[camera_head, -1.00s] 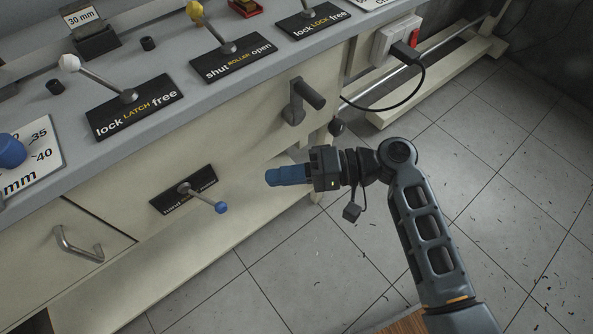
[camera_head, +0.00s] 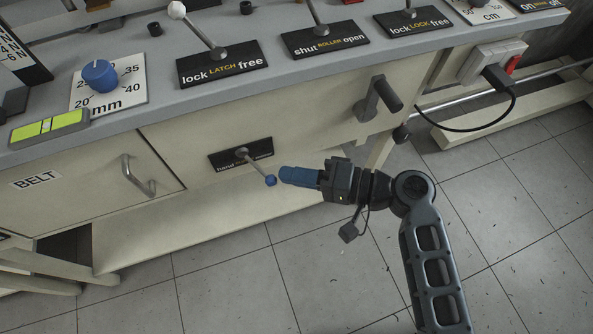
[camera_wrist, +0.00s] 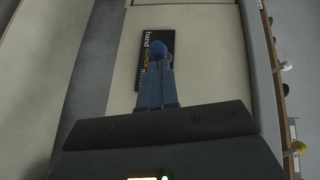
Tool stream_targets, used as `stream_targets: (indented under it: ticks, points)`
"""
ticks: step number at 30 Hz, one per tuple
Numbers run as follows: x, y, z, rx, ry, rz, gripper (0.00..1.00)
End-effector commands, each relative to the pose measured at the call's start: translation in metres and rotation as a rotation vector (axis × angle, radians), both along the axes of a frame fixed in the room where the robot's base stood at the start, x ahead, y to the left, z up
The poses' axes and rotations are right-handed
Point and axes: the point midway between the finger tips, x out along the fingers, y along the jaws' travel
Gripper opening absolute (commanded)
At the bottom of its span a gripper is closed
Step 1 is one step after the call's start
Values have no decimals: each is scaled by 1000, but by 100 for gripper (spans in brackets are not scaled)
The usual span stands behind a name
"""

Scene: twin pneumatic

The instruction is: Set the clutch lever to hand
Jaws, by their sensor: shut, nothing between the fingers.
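The clutch lever (camera_head: 258,169) has a metal rod and a blue ball knob (camera_head: 271,180). It juts from a black plate (camera_head: 228,161) on the machine's cream front; the plate reads "hand" at its left end. The lever points down and to the right in the head view. My gripper (camera_head: 284,176) has blue fingers, shut and empty, with tips just right of the knob; whether they touch it I cannot tell. In the wrist view the knob (camera_wrist: 158,48) is straight beyond the fingertips (camera_wrist: 158,72). The fingers hide part of the plate (camera_wrist: 150,42) and its wording.
A dark crank handle (camera_head: 379,97) sticks out above and right of my gripper. A drawer handle (camera_head: 138,176) is at left. LATCH (camera_head: 221,66) and ROLLER (camera_head: 325,42) levers stand on the top. A black cable (camera_head: 470,129) hangs at right. Open tiled floor lies below.

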Motion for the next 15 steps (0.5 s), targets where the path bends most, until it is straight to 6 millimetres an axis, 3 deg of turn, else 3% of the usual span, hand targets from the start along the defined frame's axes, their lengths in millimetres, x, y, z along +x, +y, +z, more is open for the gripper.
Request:
stream_targets:
  ticks: [8,15]
  points:
    - [-8,5,1,1,2,-61,0]
    - [-25,18,1,0,4,-222,0]
